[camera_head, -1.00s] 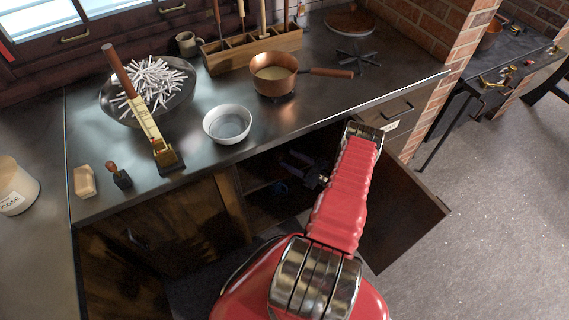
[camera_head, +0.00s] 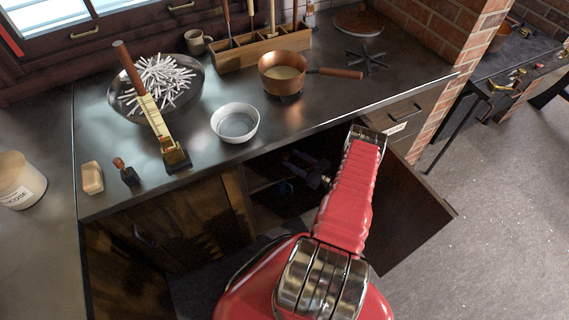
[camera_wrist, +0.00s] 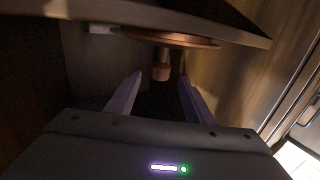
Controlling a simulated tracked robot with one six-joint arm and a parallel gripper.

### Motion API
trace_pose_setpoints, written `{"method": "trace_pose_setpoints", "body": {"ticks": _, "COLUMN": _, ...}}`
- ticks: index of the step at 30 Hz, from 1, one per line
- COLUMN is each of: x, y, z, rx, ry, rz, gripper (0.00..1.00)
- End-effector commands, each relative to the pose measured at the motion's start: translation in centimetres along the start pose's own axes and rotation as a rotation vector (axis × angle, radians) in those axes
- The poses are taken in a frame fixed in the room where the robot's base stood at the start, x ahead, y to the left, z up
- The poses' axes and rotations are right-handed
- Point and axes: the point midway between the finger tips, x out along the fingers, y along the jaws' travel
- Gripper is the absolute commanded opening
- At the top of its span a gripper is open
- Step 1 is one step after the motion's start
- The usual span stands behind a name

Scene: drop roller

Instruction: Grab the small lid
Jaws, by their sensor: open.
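The small lid shows in the wrist view as a thin copper-coloured disc (camera_wrist: 172,38) seen nearly edge-on, with a short brown knob (camera_wrist: 161,70) pointing down in the picture. My gripper (camera_wrist: 160,88) is open. Its two pale purple fingers stand left and right of the knob, with a gap on each side. The knob's end is near the level of the fingertips; I cannot tell its exact depth. In the head view my gripper (camera_head: 303,164) reaches into the dark open cabinet under the counter. The lid cannot be made out there.
A dark panel edge (camera_wrist: 190,14) lies close above the disc in the wrist view. The open cabinet door (camera_head: 410,215) stands right of my arm. The counter above holds a copper pan (camera_head: 284,72), a white bowl (camera_head: 235,123) and a wide dish (camera_head: 125,98).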

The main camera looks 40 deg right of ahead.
Motion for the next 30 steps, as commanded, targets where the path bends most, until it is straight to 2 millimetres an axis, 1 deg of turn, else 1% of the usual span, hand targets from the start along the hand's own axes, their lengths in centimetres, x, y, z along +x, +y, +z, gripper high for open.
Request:
{"method": "trace_pose_setpoints", "body": {"ticks": 9, "x": 0.2, "y": 0.0, "z": 0.0, "rx": 0.0, "ry": 0.0, "rz": 0.0, "gripper": 0.48}}
{"method": "trace_pose_setpoints", "body": {"ticks": 11, "x": 0.7, "y": 0.0, "z": 0.0, "rx": -0.001, "ry": 0.0, "rz": -0.001, "gripper": 0.48}}
{"method": "trace_pose_setpoints", "body": {"ticks": 18, "x": 3.7, "y": -0.1, "z": 0.0, "rx": -0.002, "ry": 0.0, "rz": -0.003, "gripper": 0.48}}
{"method": "trace_pose_setpoints", "body": {"ticks": 21, "x": 4.7, "y": -0.1, "z": 0.0, "rx": -0.001, "ry": 0.001, "rz": -0.002, "gripper": 0.48}}
{"method": "trace_pose_setpoints", "body": {"ticks": 24, "x": 5.1, "y": 0.0, "z": 0.0, "rx": -0.001, "ry": 0.001, "rz": -0.001, "gripper": 0.48}}
{"method": "trace_pose_setpoints", "body": {"ticks": 30, "x": 5.1, "y": 0.0, "z": 0.0, "rx": 0.0, "ry": 0.0, "rz": -0.001, "gripper": 0.48}}
